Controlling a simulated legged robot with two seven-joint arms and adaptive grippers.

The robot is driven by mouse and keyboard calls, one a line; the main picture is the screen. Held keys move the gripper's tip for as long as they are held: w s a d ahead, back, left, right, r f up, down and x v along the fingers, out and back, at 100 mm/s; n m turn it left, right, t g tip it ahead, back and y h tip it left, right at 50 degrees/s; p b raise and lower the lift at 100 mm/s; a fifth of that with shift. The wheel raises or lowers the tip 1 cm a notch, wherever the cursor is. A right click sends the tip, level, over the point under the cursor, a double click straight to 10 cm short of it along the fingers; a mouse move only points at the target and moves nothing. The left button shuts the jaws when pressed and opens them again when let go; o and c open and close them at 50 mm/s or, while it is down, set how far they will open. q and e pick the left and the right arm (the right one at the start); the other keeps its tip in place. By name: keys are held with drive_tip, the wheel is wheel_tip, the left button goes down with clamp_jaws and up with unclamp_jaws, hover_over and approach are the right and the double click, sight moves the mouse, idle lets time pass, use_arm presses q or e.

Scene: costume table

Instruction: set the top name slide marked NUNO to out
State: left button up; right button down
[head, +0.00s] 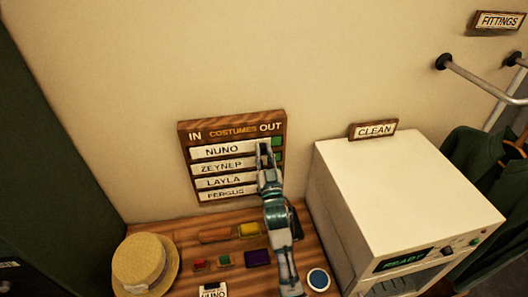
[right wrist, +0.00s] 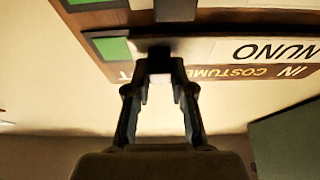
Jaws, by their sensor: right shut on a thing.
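The NUNO name slide (head: 222,151) is the top white strip on the wooden in/out board (head: 182,160). It sits towards the IN side, with a green patch (head: 277,141) bare at the right end of its row, under OUT. My right gripper (head: 265,150) is at the right part of this slide and covers it there. In the right wrist view, upside down, the NUNO slide (right wrist: 225,50) shows, and my right gripper's fingertips (right wrist: 160,75) are closed at a dark knob-like part on it. The exact contact is partly hidden. My left gripper is not in view.
The ZEYNEP, LAYLA and FERGUS slides (head: 222,167) lie below. A white machine (head: 410,190) with a CLEAN sign stands close on the right. A straw hat (head: 143,265) and small coloured items lie on the wooden table (head: 190,250). The wall above the board is clear.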

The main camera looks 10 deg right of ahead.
drive_tip(key=shift+d+r+p, duration=0.35)
drive_tip(key=shift+d+p, duration=0.3)
drive_tip(key=shift+p, duration=0.3)
drive_tip(key=d, duration=0.3)
drive_tip(key=shift+d+f, duration=0.1)
drive_tip(key=shift+d, duration=0.3)
drive_tip(key=c, duration=1.3)
unclamp_jaws()
drive_tip(key=shift+a, duration=0.2)
drive_tip(key=shift+c, duration=0.2)
drive_tip(key=o, duration=0.3)
drive_tip(key=shift+o, duration=0.2)
drive_tip(key=shift+s+d+f, duration=0.15)
drive_tip(key=shift+d+f, duration=0.05)
drive_tip(key=shift+s+f, duration=0.2)
drive_tip(key=shift+s, duration=0.15)
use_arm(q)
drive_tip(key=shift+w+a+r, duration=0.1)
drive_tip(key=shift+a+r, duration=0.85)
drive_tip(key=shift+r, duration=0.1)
use_arm(e)
drive_tip(key=v, duration=1.1)
